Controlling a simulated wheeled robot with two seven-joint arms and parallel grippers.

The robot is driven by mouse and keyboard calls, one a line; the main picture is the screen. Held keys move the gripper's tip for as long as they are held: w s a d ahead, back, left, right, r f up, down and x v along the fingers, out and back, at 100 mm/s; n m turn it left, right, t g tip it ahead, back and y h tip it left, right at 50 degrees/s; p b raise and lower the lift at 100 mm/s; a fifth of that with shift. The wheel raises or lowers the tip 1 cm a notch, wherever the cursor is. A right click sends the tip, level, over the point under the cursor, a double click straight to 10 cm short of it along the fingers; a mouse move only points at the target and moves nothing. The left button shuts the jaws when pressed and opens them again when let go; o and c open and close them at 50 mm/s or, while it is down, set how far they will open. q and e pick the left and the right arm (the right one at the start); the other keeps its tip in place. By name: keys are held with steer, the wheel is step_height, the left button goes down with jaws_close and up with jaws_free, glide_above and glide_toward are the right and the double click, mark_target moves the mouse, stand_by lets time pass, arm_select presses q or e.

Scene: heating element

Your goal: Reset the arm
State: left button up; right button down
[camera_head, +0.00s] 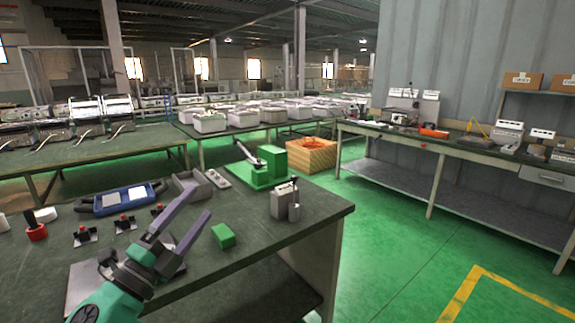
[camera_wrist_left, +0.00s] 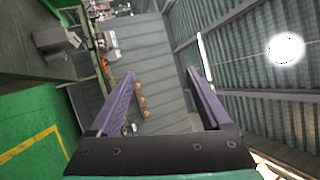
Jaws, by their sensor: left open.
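My left gripper (camera_head: 190,222) reaches in from the lower left in the head view, raised over the dark green workbench (camera_head: 270,222). Its two purple fingers are apart with nothing between them. In the left wrist view the same open fingers (camera_wrist_left: 162,78) point toward the far wall and roof, and the gap is empty. My right gripper is in neither view.
A cardboard-coloured crate (camera_head: 312,154) stands behind. Green floor (camera_head: 400,250) is clear at right.

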arm_select(q)
steer(key=a+f+n+g+y, duration=0.2)
steer(key=a+f+n+y, duration=0.7)
steer(key=f+n+y, duration=0.4)
steer(key=s+a+f+n+g, duration=0.2)
steer(key=s+f+n+g, duration=0.45)
steer(key=f, duration=0.55)
steer(key=s+d+f+n+g+h, duration=0.1)
steer(key=s+d+f+g+h, duration=0.2)
steer(key=s+f, duration=0.4)
steer(key=s+d+f+n+g+h, duration=0.1)
steer(key=s+d+f+g, duration=0.2)
steer(key=s+f+g, duration=0.35)
steer(key=s+f+p, duration=0.1)
steer(key=s+f, duration=0.1)
steer(key=f, duration=0.8)
steer(key=s+f, duration=0.2)
steer(key=f, duration=0.8)
steer(key=s+a+f+g+p, duration=0.1)
steer(key=s+a+f, duration=0.2)
steer(key=s+f, duration=1.1)
steer(key=s, duration=0.2)
steer(key=shift+s+a+m, duration=0.15)
steer(key=shift+s+m, duration=0.15)
steer(key=shift+m, duration=0.05)
